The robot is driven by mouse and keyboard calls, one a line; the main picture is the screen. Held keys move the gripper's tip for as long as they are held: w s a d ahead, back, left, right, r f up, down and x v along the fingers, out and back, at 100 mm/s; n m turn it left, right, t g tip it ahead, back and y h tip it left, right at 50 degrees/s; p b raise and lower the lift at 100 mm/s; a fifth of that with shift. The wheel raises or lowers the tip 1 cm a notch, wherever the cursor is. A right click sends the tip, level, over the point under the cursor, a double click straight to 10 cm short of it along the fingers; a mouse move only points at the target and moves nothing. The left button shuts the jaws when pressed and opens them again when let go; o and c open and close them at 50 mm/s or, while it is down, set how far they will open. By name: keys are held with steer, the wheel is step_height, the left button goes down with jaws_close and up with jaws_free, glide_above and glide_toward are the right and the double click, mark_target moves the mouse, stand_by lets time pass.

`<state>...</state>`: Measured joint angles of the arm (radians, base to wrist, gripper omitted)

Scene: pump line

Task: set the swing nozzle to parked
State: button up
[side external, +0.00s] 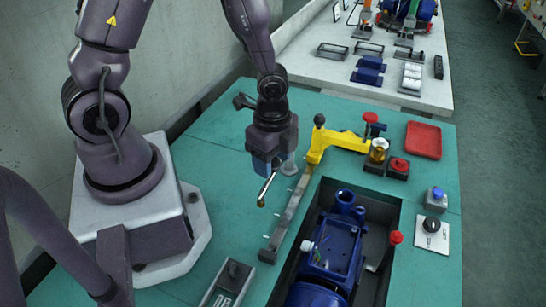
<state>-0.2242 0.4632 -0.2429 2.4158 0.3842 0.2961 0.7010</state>
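A thin silver tube with a brass tip (266,189) slants down and toward the viewer just below my gripper (268,169); it looks like the swing nozzle. Its upper end is hidden behind my gripper's blue fingers, near a pale grey upright piece (289,164). My gripper points down over the green bench, left of the yellow bracket. The fingers overlap in this view, so I cannot tell whether they are open or shut, or whether they touch the tube. No parked mark is readable.
A yellow bracket (330,140) with a black knob stands right of my gripper, by a grey rail (285,222). A blue pump (337,245) sits in a dark recess. A red tray (423,140), a red button (398,166) and a switch plate (431,235) lie right.

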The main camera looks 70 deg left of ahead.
step_height(320, 180, up, 13)
stand_by(0.7)
steer(key=s+r+n+t, duration=0.5)
steer(key=s+r+n, duration=0.1)
steer(key=r+n, duration=0.6)
steer(key=shift+s+r+t, duration=0.25)
steer(key=shift+s+t, duration=0.05)
steer(key=shift+s, duration=0.05)
